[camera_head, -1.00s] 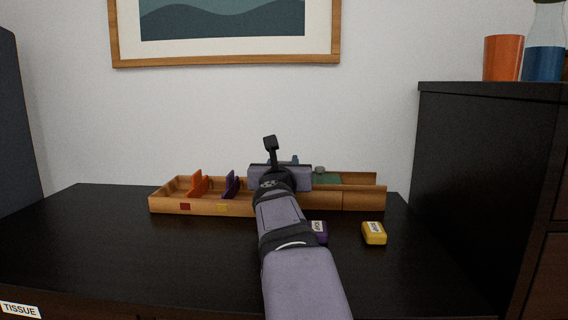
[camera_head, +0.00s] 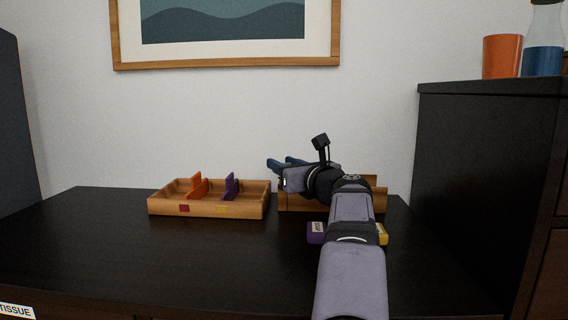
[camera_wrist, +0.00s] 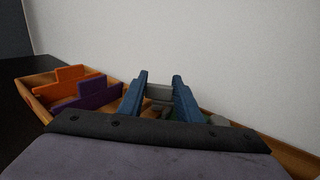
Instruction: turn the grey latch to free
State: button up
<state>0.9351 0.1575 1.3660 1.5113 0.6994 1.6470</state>
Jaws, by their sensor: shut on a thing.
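My gripper (camera_head: 279,163) is at the wooden box (camera_head: 300,202) on the right of the desk, with its blue fingers pointing to the left and back. In the wrist view, the two blue fingers (camera_wrist: 158,84) stand either side of a grey piece (camera_wrist: 158,91), which looks like the grey latch, and are shut on it. The latch is hidden in the head view. Another grey piece (camera_wrist: 218,119) shows right of the fingers in the wrist view, near a green surface.
A wooden tray (camera_head: 225,210) with an orange divider (camera_head: 197,187) and a purple divider (camera_head: 231,187) stands on the left. A purple box (camera_head: 316,232) and a yellow box (camera_head: 382,234), partly behind my arm, lie in front. The left of the black desk (camera_head: 90,250) is clear.

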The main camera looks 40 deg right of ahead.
jog(key=shift+n+y+p, duration=0.45)
jog(key=shift+n+y, duration=0.15)
jog(key=shift+y, duration=0.3)
jog(key=o, duration=1)
jog(key=shift+o, duration=0.2)
jog(key=s+p, duration=0.1)
jog(key=s, duration=0.6)
jog(key=shift+s+a, duration=0.15)
jog(key=shift+a, duration=0.3)
jog(key=shift+c, duration=0.3)
